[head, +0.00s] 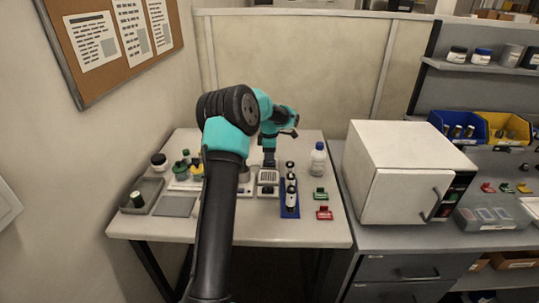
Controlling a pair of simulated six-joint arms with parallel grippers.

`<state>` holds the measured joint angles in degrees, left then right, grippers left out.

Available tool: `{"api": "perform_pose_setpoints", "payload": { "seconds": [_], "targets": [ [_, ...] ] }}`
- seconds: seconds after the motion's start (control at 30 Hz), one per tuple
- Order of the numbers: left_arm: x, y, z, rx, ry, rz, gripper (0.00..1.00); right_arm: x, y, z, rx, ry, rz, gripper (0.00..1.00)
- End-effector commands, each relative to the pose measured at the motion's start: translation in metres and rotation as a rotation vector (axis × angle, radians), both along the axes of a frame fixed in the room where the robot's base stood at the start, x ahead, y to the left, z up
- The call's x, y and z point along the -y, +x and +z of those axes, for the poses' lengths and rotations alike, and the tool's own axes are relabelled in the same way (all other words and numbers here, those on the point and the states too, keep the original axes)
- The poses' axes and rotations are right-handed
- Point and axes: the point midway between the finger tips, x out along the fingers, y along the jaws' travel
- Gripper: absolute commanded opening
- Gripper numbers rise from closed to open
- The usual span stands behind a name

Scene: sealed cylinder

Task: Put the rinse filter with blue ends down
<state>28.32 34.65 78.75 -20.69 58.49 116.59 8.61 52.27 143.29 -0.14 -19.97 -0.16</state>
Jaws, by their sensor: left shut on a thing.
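My left gripper (268,160) points down over the back middle of the left table, just above a small grey-and-white device (268,182). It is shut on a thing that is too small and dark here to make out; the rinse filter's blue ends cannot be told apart. A blue rack (290,212) holding white cylinders with black ends (291,190) stands just right of the device. My left arm crosses the middle of the view and hides part of the table. My right gripper is not in view.
A grey tray (153,187) and a grey pad (175,207) lie at left. A white oven-like box (395,165) stands on the right counter.

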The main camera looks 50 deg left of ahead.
Motion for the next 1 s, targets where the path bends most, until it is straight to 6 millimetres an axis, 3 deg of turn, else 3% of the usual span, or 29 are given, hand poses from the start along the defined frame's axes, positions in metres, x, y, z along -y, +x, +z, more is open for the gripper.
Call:
{"api": "perform_pose_setpoints", "payload": {
  "seconds": [0.3,0.33,0.6,1.0],
  "targets": [
    [-0.0003,0.0,-0.0059,0.001,0.001,0.0,0.14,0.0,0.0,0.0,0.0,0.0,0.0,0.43],
    [-0.0003,0.0,-0.0061,0.001,0.001,0.0,0.38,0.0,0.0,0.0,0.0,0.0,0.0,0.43],
    [-0.0002,0.0001,-0.0058,0.001,0.001,0.0,0.62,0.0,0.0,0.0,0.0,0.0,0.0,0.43],
    [-0.0001,0.0002,0.0023,0.001,0.001,0.0,0.62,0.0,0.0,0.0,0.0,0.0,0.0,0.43]
  ]
}}
